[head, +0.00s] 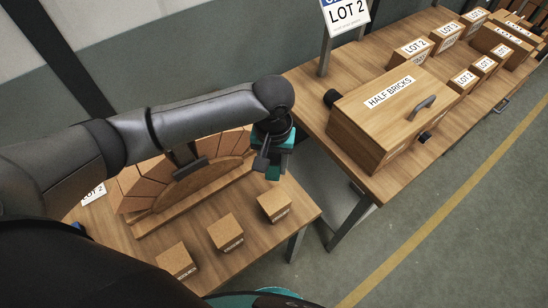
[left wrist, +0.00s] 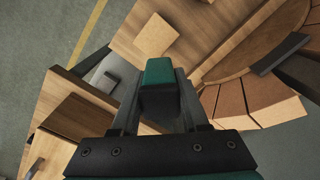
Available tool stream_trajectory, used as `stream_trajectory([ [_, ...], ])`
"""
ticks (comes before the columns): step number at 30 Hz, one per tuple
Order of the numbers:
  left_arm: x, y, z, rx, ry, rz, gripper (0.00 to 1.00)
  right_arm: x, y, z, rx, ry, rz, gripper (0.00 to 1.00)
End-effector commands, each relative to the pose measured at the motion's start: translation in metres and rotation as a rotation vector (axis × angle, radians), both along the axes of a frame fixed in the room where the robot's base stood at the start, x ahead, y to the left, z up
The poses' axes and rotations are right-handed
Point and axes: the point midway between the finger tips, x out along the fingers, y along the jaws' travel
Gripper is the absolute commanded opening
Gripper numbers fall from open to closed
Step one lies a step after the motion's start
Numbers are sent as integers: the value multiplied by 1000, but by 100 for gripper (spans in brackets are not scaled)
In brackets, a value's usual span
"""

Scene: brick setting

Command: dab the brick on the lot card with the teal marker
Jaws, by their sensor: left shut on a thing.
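My left gripper (head: 268,160) is shut on the teal marker (head: 273,172), held above the near table's right end, beside the arch. In the left wrist view the marker (left wrist: 160,80) shows between the fingers of the gripper (left wrist: 158,85). Three tan bricks stand in a row on the near table: the right one (head: 274,207), the middle one (head: 225,232) and the left one (head: 175,260). Their small front labels are too small to read. The marker is apart from them. A hanging lot card (head: 345,14) reads LOT 2. My right gripper is out of view.
A segmented arch (head: 190,185) stands on the near table (head: 300,214), with a white LOT 2 card (head: 93,195) left of it. The far table holds a HALF BRICKS box (head: 385,120) and several lot-labelled boxes (head: 410,52). A gap separates the tables.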

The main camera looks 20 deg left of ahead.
Motion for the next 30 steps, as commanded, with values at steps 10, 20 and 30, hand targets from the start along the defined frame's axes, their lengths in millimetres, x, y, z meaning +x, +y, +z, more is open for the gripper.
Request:
stream_trajectory([
  [10,-20,-8,-6,1,2,-7,9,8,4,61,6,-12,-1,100],
  [20,-22,-9,-19,0,-1,-11,9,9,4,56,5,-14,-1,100],
  [30,-22,-9,-49,1,-2,-12,9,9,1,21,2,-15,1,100],
])
